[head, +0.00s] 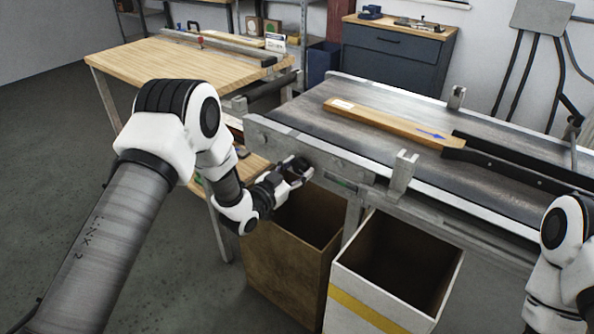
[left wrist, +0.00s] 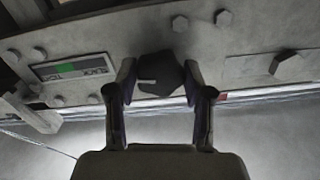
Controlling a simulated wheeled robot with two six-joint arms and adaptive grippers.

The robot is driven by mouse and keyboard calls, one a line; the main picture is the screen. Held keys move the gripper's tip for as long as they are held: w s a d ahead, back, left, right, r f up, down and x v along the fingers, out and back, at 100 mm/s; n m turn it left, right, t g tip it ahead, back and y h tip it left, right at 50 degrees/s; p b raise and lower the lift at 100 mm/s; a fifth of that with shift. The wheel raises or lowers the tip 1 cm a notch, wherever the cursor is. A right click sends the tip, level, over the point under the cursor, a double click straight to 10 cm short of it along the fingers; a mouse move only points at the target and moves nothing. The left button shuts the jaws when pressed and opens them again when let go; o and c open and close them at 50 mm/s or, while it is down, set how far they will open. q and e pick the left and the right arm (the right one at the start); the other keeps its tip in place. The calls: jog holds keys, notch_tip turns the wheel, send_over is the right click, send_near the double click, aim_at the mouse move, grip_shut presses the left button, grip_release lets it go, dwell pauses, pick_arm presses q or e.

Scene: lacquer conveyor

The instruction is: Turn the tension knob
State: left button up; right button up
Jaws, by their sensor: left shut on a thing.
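The tension knob (left wrist: 162,76) is dark and faceted, with a pale mark on its face, and sits on the grey metal side plate (left wrist: 230,50) of the conveyor. My left gripper (left wrist: 160,88) is shut on the knob, with one finger on each side of it. In the head view my left gripper (head: 298,172) is at the conveyor's near side plate, and its fingers partly hide the knob. A small gauge with a green bar (left wrist: 72,68) is set in the plate to the left of the knob. My right gripper is out of view.
The conveyor belt (head: 400,135) carries a wooden board (head: 385,121) with a blue arrow. A brown bin (head: 285,250) and a white bin with a yellow stripe (head: 362,300) stand under the near side. A wooden workbench (head: 170,65) and a dark cabinet (head: 397,55) are behind.

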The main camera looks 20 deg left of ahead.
pick_arm(q)
jog(key=shift+m, duration=0.8)
jog(key=o, duration=1.2)
jog(key=shift+c, duration=0.2)
jog(key=shift+s, duration=0.1)
jog(key=v, duration=1.2)
jog(key=shift+r, duration=0.1)
